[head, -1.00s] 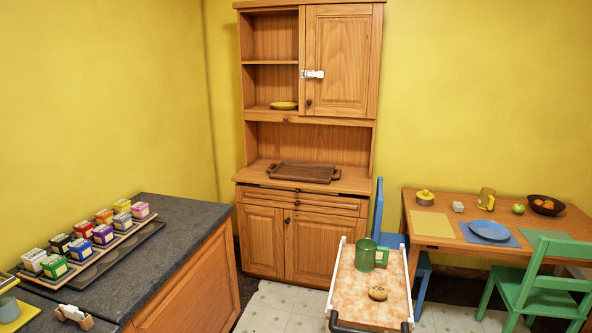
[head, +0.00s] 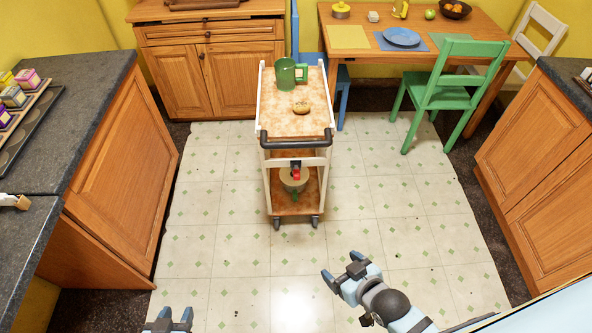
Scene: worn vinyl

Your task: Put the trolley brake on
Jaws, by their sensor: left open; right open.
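The trolley stands upright on the floor in the middle of the head view, with a speckled orange-brown top (head: 279,114) and a dark push handle (head: 296,138) facing me. A small red part (head: 296,173) with a dark mount sits below the handle, at the white front rail; it may be the brake lever, but its position is unclear. Two dark castors show at the near end. My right gripper (head: 342,266) is open and empty, nearer to me than the trolley and to its right. My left gripper (head: 175,314) is open at the bottom edge, left of the trolley. Neither touches it.
A green mug (head: 286,76) and a round tan item (head: 301,108) are on the trolley top. A pot (head: 294,184) is on its lower shelf. Counters flank left (head: 90,110) and right. A green chair (head: 449,85) stands at back right. The tiled floor (head: 240,265) before the trolley is clear.

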